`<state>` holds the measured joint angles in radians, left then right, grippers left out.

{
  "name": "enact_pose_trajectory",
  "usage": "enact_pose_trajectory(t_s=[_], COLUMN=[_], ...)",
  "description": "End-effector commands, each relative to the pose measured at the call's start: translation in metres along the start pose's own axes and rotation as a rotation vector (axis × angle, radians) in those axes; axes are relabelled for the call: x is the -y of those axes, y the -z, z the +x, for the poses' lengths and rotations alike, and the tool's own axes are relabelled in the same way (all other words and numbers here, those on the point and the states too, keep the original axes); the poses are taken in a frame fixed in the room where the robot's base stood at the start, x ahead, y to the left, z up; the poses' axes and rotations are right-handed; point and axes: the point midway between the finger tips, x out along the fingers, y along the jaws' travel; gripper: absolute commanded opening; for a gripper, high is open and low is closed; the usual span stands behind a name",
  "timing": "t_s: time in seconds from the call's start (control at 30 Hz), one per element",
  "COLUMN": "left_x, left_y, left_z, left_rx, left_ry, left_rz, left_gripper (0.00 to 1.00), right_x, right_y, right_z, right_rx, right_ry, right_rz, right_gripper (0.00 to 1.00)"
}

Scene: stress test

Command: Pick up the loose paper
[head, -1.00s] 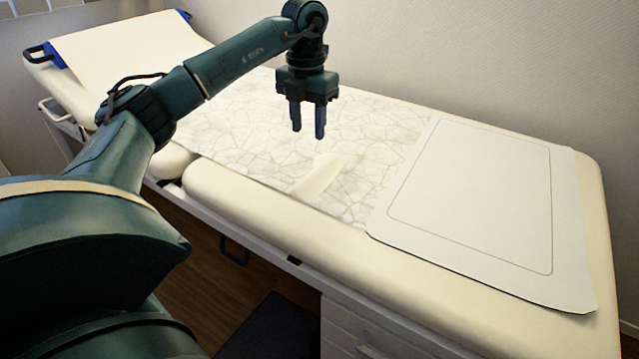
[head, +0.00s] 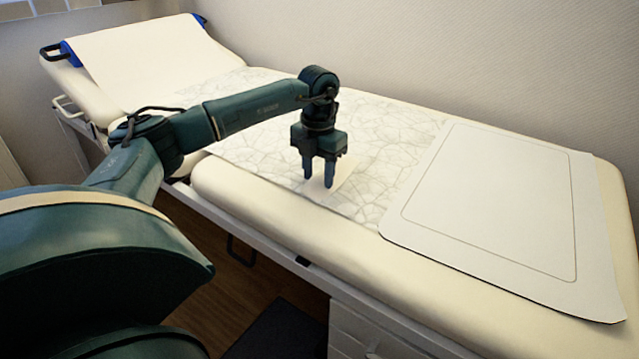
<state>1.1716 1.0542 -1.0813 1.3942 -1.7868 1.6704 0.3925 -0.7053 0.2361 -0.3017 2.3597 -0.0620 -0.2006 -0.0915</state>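The fingers and gripper body hide part of the paper. I cannot tell whether the fingertips touch it. My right gripper is not in view.
The crinkle-patterned sheet (head: 385,135) covers the middle of the couch (head: 265,200). A large pale mat (head: 500,205) with a rounded outline lies at the right end. A plain sheet (head: 150,55) covers the raised headrest. A wall runs behind the couch.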

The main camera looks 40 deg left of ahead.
Motion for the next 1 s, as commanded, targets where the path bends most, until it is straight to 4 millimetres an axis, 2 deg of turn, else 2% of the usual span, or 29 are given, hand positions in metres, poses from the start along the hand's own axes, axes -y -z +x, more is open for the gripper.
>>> enact_pose_trajectory(t_s=[0.23,0.7,1.0], left_x=[-0.0001,0.0,0.0001], left_y=[0.0,0.0,-0.0001], left_z=[0.001,0.0007,0.0005], left_rx=[0.0,0.0,0.001], left_ry=[0.0,0.0,0.001], left_rz=[0.0,0.0,0.0], left_gripper=[0.38,0.0,0.0], right_x=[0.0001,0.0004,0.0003], right_y=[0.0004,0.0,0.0], right_z=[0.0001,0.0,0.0], right_rx=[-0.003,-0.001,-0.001], right_ry=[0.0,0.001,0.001], right_rz=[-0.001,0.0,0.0], right_gripper=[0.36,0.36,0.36])
